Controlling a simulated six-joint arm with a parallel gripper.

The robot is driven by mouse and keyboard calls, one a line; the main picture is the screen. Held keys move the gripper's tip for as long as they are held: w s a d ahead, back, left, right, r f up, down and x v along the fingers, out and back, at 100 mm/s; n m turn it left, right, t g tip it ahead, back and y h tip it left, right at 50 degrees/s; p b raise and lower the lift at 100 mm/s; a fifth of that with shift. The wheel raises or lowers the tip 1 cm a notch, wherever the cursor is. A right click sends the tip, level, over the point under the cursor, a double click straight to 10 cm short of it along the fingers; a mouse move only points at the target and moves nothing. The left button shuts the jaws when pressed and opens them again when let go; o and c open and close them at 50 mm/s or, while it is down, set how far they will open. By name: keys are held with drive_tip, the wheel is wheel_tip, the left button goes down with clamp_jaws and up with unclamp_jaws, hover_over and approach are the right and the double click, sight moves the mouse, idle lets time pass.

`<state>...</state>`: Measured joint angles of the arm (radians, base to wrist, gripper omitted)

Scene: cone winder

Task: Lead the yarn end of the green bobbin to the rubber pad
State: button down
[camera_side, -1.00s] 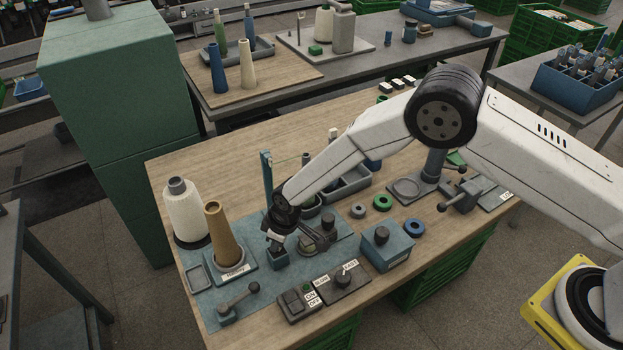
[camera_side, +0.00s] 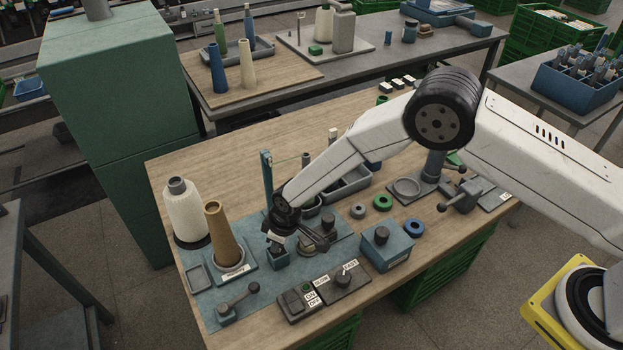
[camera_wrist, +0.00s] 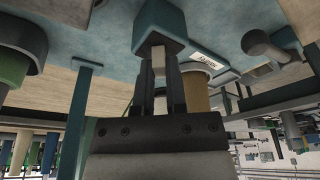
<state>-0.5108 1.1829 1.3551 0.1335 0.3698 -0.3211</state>
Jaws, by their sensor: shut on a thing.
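My gripper (camera_wrist: 158,72) points down just above a small blue block (camera_side: 279,259); the wrist view shows the block (camera_wrist: 160,27) right beyond the fingertips. The fingers are shut on a small pale piece (camera_wrist: 158,60); I cannot tell for sure that it is the yarn end. I cannot tell whether it touches the block. A dark green round thing (camera_wrist: 12,68) beside a grey cup at the wrist view's left edge may be the green bobbin. My arm hides that area in the side view. No yarn strand is clear, and I cannot pick out the rubber pad with certainty.
A tan cone (camera_side: 223,235) and a white yarn cone (camera_side: 185,210) stand left of my gripper. A switch box (camera_side: 298,303) lies in front. A blue box with a dark knob (camera_side: 387,249) stands to the right. A thin blue post (camera_side: 267,180) rises close behind.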

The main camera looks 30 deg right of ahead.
idle(0.4)
drive_tip(key=shift+c, duration=0.5)
unclamp_jaws()
idle(0.4)
drive_tip(key=shift+r, duration=3.45)
